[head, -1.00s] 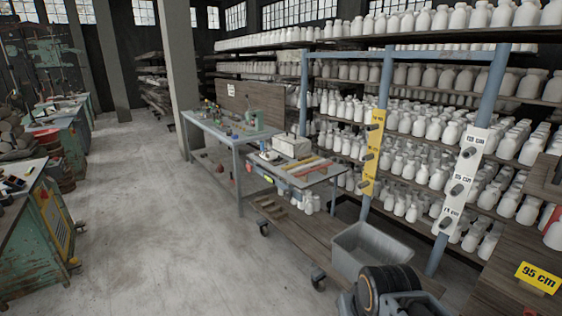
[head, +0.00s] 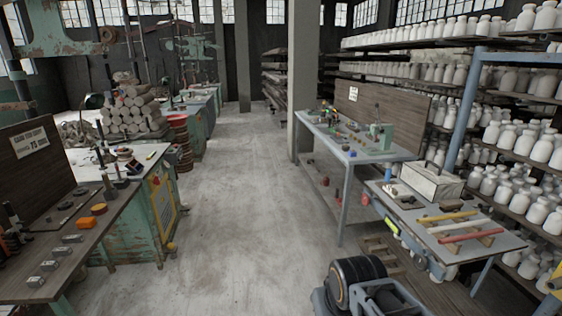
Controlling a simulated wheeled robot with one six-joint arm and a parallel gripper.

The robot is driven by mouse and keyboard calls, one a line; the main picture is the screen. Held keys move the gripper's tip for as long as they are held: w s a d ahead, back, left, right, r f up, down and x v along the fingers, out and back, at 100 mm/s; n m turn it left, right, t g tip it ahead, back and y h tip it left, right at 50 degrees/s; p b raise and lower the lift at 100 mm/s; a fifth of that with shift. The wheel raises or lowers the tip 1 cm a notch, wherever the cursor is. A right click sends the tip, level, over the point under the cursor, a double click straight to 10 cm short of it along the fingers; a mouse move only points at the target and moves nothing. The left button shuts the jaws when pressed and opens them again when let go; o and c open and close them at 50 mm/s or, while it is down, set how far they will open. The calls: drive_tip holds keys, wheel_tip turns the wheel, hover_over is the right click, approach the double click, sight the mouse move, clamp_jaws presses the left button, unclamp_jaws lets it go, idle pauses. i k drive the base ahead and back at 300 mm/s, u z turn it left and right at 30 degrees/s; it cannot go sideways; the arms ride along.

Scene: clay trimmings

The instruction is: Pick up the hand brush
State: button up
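I cannot make out a hand brush for certain in the head view. Small items lie on the workbenches, but most are too small to identify. A part of my own arm shows at the bottom, right of centre. My gripper's fingers are not in view.
A grey trolley table (head: 505,240) at right holds coloured bars and a pale box (head: 432,183). A blue-grey workbench (head: 345,152) stands behind it. At left are a wooden bench (head: 95,232) and a green cabinet (head: 125,235). White jars fill the right shelves. The concrete aisle (head: 235,190) is clear.

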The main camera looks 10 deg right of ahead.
sight(445, 206)
drive_tip(key=i, duration=1.85)
drive_tip(key=z, duration=1.15)
drive_tip(key=i, duration=1.05)
drive_tip(key=z, duration=1.15)
drive_tip(key=i, duration=0.35)
drive_tip(key=z, duration=0.3)
